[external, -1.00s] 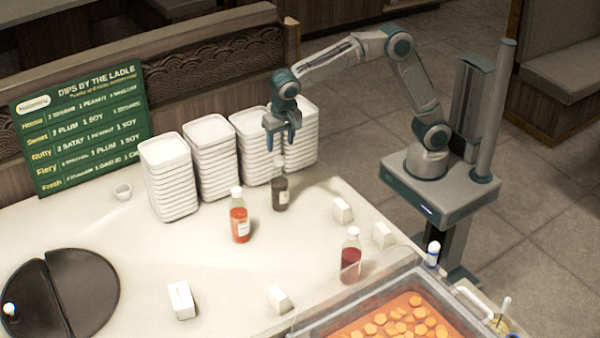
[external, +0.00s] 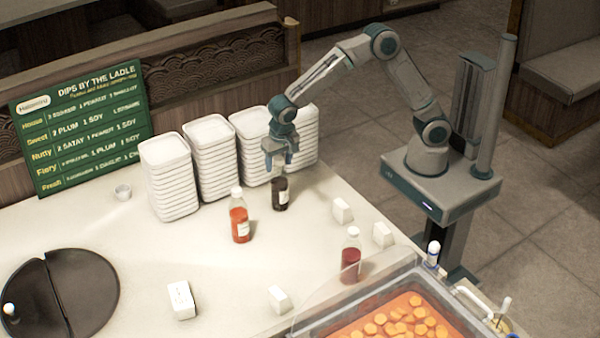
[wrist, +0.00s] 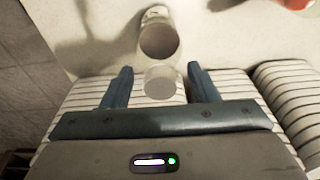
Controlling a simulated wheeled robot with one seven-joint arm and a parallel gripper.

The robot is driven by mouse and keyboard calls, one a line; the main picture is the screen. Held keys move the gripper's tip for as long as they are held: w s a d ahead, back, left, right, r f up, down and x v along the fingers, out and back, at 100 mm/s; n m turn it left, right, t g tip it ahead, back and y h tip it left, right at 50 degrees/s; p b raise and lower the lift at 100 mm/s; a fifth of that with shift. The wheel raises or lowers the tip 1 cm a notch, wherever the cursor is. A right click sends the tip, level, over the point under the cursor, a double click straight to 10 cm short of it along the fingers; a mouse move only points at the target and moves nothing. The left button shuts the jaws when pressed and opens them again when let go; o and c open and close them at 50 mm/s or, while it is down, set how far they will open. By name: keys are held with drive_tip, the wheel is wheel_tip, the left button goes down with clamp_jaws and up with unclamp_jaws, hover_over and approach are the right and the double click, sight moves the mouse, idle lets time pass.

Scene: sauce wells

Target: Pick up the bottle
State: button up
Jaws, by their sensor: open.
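A dark bottle (external: 280,197) with a pale label stands upright on the counter, in front of the stacks of white trays. My gripper (external: 280,163) is open right above it and hides its top in the external view. In the wrist view the dark bottle (wrist: 158,42) shows with its pale cap between the two blue fingers of my gripper (wrist: 161,72); I cannot tell whether they touch it. An orange-red bottle (external: 240,225) with a white cap stands to the left and nearer. A dark red bottle (external: 350,263) stands to the right, by the clear guard.
Stacks of white trays (external: 170,180) stand close behind the dark bottle. A pan of orange sauce (external: 400,320) is at the front right. The counter's left middle is clear.

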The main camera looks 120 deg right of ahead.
clamp_jaws()
